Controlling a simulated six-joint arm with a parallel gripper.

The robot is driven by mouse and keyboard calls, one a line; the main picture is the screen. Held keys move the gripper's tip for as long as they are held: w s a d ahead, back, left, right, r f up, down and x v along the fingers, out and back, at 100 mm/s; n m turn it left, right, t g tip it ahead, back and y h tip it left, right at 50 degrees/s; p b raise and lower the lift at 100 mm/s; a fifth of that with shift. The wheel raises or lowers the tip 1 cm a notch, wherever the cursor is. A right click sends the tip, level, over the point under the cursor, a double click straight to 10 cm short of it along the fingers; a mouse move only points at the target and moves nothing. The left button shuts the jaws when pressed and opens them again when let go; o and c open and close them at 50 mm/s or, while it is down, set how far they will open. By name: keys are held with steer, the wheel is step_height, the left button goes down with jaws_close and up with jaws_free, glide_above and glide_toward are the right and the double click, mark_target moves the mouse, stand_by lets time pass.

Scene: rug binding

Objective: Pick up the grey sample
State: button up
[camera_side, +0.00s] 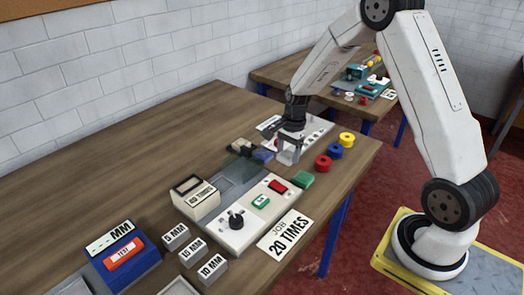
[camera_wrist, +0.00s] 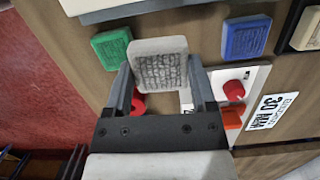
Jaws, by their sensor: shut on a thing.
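The grey sample (camera_wrist: 160,68) is a pale square with a dark woven face. In the wrist view it sits between the two fingers of my gripper (camera_wrist: 165,85), which is shut on it by its sides. In the side view my gripper (camera_side: 287,150) is low over the far part of the bench, near the green sample (camera_side: 303,179) and the blue sample (camera_side: 262,156). The sample is small and partly covered by the fingers there, and I cannot tell how far it is above the bench.
Yellow (camera_side: 346,139), blue (camera_side: 334,151) and red (camera_side: 323,163) spools stand just right of my gripper. A white machine with a black knob (camera_side: 236,220) lies nearer. A panel with a red knob (camera_wrist: 234,90) is close to the right finger. The bench's back left is clear.

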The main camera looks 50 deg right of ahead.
steer(key=s+a+r, duration=0.3)
steer(key=s+r, duration=0.4)
steer(key=s, duration=0.4)
steer(key=shift+s+r, duration=0.2)
steer(key=shift+s, duration=0.05)
stand_by(0.5)
